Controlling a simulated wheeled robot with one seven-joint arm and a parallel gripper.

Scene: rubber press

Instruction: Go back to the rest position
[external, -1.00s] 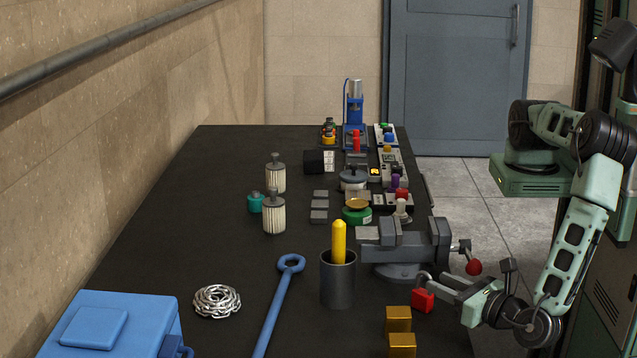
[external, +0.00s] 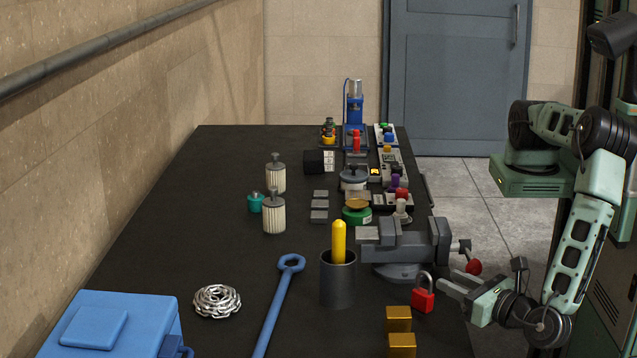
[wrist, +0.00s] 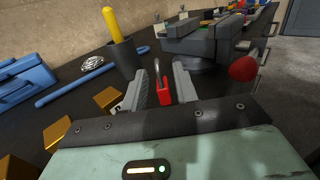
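My gripper (external: 456,290) is at the right edge of the table, low over it and just right of the red padlock (external: 423,297). In the wrist view my gripper (wrist: 160,88) has its two fingers apart, with a gap between them. The padlock (wrist: 164,92) shows beyond that gap, with its silver shackle up. In the external view it stands upright on the table, apart from the fingertips. My gripper holds nothing that I can see.
A grey vise (external: 405,247) stands behind the padlock, its red-knobbed handle (external: 473,267) close above my gripper. Two brass blocks (external: 399,319) lie in front. A dark cup (external: 338,283) with a yellow rod stands left. A blue wrench (external: 277,308) and blue toolbox (external: 120,325) lie farther left.

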